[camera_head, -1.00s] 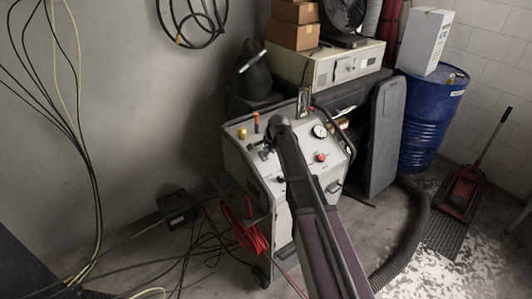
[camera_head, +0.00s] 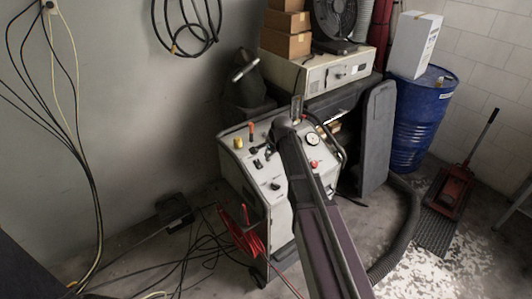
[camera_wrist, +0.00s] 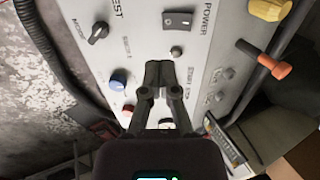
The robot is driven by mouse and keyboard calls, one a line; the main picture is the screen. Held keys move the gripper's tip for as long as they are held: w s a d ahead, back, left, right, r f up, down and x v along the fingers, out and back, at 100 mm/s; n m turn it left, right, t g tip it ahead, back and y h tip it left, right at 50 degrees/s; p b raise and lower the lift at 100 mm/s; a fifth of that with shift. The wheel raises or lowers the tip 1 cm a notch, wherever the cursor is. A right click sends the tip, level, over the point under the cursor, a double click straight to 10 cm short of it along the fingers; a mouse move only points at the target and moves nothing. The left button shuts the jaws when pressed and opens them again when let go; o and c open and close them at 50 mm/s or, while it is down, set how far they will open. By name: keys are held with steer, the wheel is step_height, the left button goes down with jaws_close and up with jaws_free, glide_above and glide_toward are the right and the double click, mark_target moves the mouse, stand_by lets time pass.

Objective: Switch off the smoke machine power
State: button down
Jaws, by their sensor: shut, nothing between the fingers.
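The smoke machine (camera_head: 238,176) is a pale grey cabinet with a sloped control panel, standing on the floor in the middle of the head view. In the wrist view its panel (camera_wrist: 215,50) carries a black rocker power switch (camera_wrist: 180,20) beside the word POWER. I cannot tell the rocker's on or off position. My gripper (camera_wrist: 160,68) is shut and empty over the panel. Its tips appear below the switch in the picture, close to a small dark round button (camera_wrist: 176,52). Contact cannot be told. In the head view my arm hides the gripper and part of the panel.
A black knob (camera_wrist: 98,32), blue button (camera_wrist: 119,80), orange-tipped lever (camera_wrist: 262,58) and yellow knob (camera_wrist: 270,9) surround the panel's middle. A blue drum (camera_head: 420,122) and red jack (camera_head: 452,187) stand right. Loose cables (camera_head: 195,250) lie on the left floor.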

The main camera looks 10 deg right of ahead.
steer(key=shift+s+d+f+p+v, duration=0.1)
steer(key=shift+s+p+v, duration=0.05)
steer(key=shift+p+v, duration=0.55)
steer(key=shift+s+d+f+p+v, duration=0.1)
steer(key=shift+p+v, duration=0.3)
steer(key=shift+v, duration=0.5)
steer(key=shift+s+d+p+v, duration=0.1)
steer(key=shift+s+p+v, duration=0.05)
steer(key=shift+p+v, duration=0.55)
steer(key=s+d+n+g+h, duration=0.1)
steer(key=s+n, duration=0.5)
steer(key=s, duration=0.6)
steer(key=s+d+f+n+g+h, duration=0.1)
steer(key=s+n, duration=0.5)
steer(key=s, duration=0.7)
steer(key=shift+s+d+f+g, duration=0.2)
steer(key=shift+d+f+g, duration=0.1)
steer(key=shift+d+g, duration=0.65)
steer(key=shift+a, duration=0.15)
